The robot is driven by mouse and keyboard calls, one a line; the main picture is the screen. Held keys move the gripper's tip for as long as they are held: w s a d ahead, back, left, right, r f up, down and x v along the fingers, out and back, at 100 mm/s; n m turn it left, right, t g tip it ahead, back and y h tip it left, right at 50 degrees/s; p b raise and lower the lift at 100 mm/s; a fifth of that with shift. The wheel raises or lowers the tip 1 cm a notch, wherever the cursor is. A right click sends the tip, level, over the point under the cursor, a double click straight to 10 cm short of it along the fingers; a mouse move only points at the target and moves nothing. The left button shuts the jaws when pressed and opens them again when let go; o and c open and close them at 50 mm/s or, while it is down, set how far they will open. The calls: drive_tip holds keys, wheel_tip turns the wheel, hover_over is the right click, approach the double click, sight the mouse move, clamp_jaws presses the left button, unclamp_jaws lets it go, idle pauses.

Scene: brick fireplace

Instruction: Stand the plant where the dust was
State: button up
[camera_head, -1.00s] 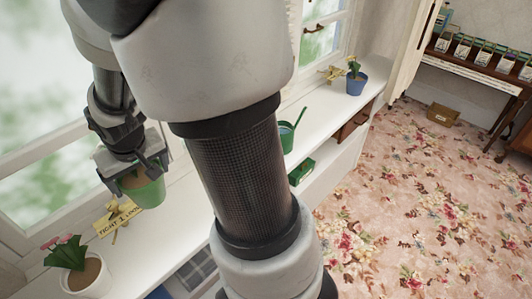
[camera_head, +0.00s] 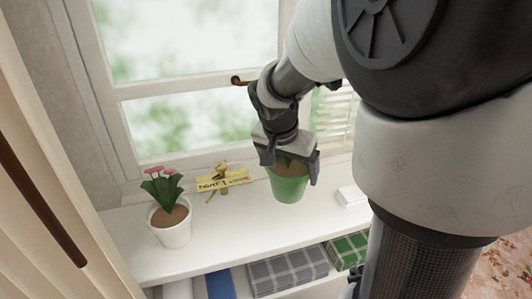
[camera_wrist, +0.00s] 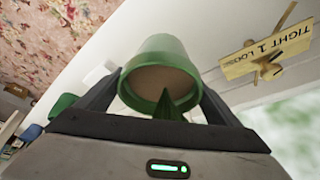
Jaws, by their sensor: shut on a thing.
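My gripper (camera_head: 288,168) is shut on the green pot (camera_head: 289,188) of a plant, gripping it near the rim. The pot is upright over the white window sill (camera_head: 130,240), right of the sign; whether its base touches the sill I cannot tell. In the wrist view the pot (camera_wrist: 160,75) sits between the fingers, with brown soil and a dark green leaf showing. Most of the plant is hidden by my gripper in the head view. No dust shows on the visible sill.
A white pot with pink flowers (camera_head: 170,225) stands on the sill at left. A yellow sign reading "TIGHT 1 LOOSE" (camera_head: 222,182) with a brass piece is between the pots. A small white block (camera_head: 350,195) lies at right. Folded cloths (camera_head: 285,270) lie on the shelf below.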

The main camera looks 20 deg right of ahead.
wheel_tip(320, 180, down, 7)
drive_tip(key=shift+f+b, duration=0.15)
drive_tip(key=shift+b, duration=0.8)
drive_tip(key=shift+f, duration=0.2)
drive_tip(key=o, duration=1.4)
drive_tip(key=shift+c, duration=0.2)
